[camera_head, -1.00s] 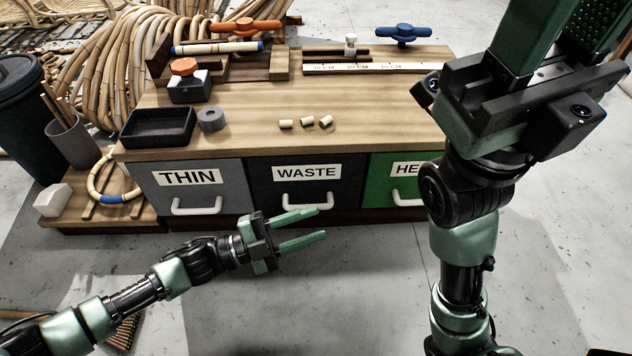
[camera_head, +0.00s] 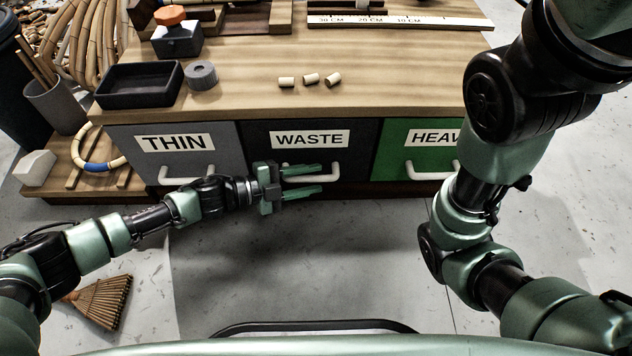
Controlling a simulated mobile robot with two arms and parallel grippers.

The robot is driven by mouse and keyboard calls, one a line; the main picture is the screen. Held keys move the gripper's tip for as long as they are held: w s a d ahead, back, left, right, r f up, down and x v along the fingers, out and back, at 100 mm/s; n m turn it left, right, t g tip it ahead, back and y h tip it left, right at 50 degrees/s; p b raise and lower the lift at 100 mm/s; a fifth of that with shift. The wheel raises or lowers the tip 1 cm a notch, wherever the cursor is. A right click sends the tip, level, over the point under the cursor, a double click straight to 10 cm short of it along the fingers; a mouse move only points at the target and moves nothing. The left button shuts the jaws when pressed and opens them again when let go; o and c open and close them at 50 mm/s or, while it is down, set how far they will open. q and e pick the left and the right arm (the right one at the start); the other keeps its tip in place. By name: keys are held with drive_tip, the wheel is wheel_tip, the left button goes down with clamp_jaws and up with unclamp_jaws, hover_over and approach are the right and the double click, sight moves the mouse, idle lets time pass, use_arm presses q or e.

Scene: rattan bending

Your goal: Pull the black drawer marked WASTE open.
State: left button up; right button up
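The black drawer marked WASTE (camera_head: 262,151) is the middle one of three in the bench front and sits flush with its neighbours. Its white handle (camera_head: 333,174) is partly hidden behind my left gripper (camera_head: 320,181). That gripper is open, with its two green fingers apart and pointing right, one above the other, in front of the handle. I cannot tell whether the fingers touch the handle. My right arm stands at the right of the view, and its gripper is out of the picture.
The grey THIN drawer (camera_head: 214,148) is to the left and the green HEAVY drawer (camera_head: 396,150) to the right, both shut. Several short rattan pieces (camera_head: 310,79) and a black tray (camera_head: 139,85) lie on the bench top. A small broom (camera_head: 100,300) lies on the floor. The floor before the drawers is clear.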

use_arm(q)
drive_tip(key=shift+x, duration=0.85)
clamp_jaws()
idle(0.8)
